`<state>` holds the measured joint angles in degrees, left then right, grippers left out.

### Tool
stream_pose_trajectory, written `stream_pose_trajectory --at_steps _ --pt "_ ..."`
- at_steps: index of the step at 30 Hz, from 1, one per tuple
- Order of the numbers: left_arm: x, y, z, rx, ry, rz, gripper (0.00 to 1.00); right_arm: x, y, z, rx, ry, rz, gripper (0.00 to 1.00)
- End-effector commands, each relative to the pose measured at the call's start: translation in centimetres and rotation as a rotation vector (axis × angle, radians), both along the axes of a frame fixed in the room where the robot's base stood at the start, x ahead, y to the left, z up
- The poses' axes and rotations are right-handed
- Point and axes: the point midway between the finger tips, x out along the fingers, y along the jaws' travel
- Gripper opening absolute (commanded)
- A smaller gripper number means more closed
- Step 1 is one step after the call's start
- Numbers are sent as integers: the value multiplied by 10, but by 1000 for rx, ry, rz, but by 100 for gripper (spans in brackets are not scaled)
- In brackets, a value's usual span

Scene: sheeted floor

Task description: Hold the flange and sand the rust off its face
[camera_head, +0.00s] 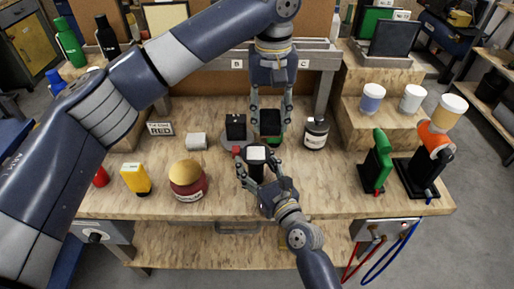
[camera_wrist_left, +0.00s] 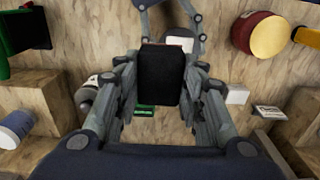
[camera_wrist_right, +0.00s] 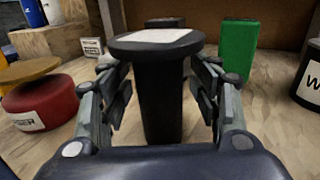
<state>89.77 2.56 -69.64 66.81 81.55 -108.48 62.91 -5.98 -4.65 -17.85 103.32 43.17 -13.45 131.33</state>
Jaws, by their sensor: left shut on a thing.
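In the left wrist view the block's black top (camera_wrist_left: 162,75) fills the space between the fingers. My right gripper (camera_head: 260,172) is open, its fingers on either side of an upright black post (camera_head: 257,170) with a white patch on top. In the right wrist view the post (camera_wrist_right: 160,100) has a broad round head and small gaps beside it.
A red jar with a tan lid (camera_head: 188,180) and a yellow bottle (camera_head: 136,178) stand at left. A dark labelled jar (camera_head: 316,132) is close to the right of my left gripper. A green tool (camera_head: 376,163) and an orange-and-black one (camera_head: 432,145) stand at right.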

Motion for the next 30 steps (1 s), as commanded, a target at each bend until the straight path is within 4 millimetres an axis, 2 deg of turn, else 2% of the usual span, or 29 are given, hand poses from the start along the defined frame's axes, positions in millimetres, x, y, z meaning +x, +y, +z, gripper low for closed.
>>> stream_pose_trajectory --at_steps 8,11,24,30 --pt "0 0 0 0 0 0 11 -6 -3 -3 -2 4 0 57" --pt "0 0 0 0 0 0 11 -17 -9 -3 -2 4 0 57" --pt "0 0 0 0 0 0 11 -91 -45 -2 -3 3 1 57" --pt "0 0 0 0 0 0 11 -106 -53 -1 -2 1 0 57"
